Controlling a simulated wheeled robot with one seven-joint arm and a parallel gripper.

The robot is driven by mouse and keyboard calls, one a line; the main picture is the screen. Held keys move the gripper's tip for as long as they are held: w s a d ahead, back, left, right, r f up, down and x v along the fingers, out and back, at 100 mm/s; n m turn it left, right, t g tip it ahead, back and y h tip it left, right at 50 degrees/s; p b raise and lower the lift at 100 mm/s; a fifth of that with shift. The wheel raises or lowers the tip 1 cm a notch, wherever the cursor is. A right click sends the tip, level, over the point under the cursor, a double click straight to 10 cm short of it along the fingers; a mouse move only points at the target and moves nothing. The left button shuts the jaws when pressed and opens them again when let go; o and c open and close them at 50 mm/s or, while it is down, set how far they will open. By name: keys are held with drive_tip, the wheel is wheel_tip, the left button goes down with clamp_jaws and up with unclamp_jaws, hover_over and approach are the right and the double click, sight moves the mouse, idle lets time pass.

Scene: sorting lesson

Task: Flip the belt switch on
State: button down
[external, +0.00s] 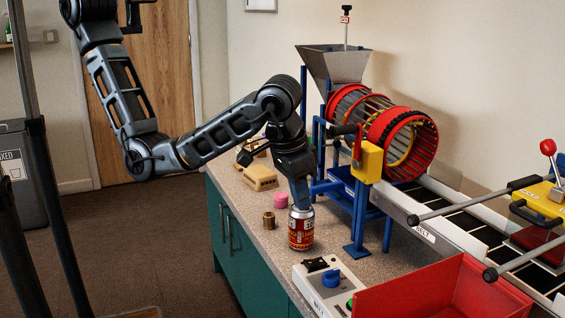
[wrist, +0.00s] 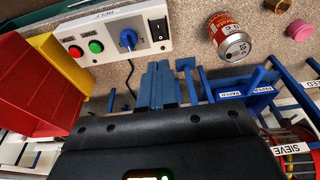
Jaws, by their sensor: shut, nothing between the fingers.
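A white control box (wrist: 75,29) lies at the top left of the wrist view, with a black rocker switch (wrist: 158,32) at its right end, beside a blue knob (wrist: 128,39). In the external view the box (external: 312,283) sits at the counter's front, with the rocker (external: 316,265) at its far end. I cannot tell the rocker's position. My gripper (wrist: 160,75) is shut and empty, its blue fingers pointing toward the box, apart from the rocker in the picture. In the external view my gripper (external: 301,200) points down, overlapping the can's top.
A red-labelled can (wrist: 228,36) stands right of the fingers, with a pink piece (wrist: 299,30) and a brass piece (external: 269,220) beyond. A red bin (external: 440,290) is close to the box. Blue frame posts (external: 360,220) and the conveyor (external: 470,220) stand to the right.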

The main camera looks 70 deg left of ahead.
sight(310, 262)
drive_tip(key=x, duration=0.8)
drive_tip(key=s+p+x, duration=0.1)
drive_tip(key=x, duration=0.4)
drive_tip(key=shift+f, duration=0.15)
drive_tip(key=shift+s+f, duration=0.1)
drive_tip(key=shift+f, duration=0.25)
drive_tip(key=shift+s+a+f+t, duration=0.1)
drive_tip(key=shift+s+f+t, duration=0.05)
drive_tip(key=shift+f+t, duration=0.25)
drive_tip(key=shift+r, duration=0.15)
drive_tip(key=shift+w+r, duration=0.35)
drive_tip(key=shift+w, duration=0.4)
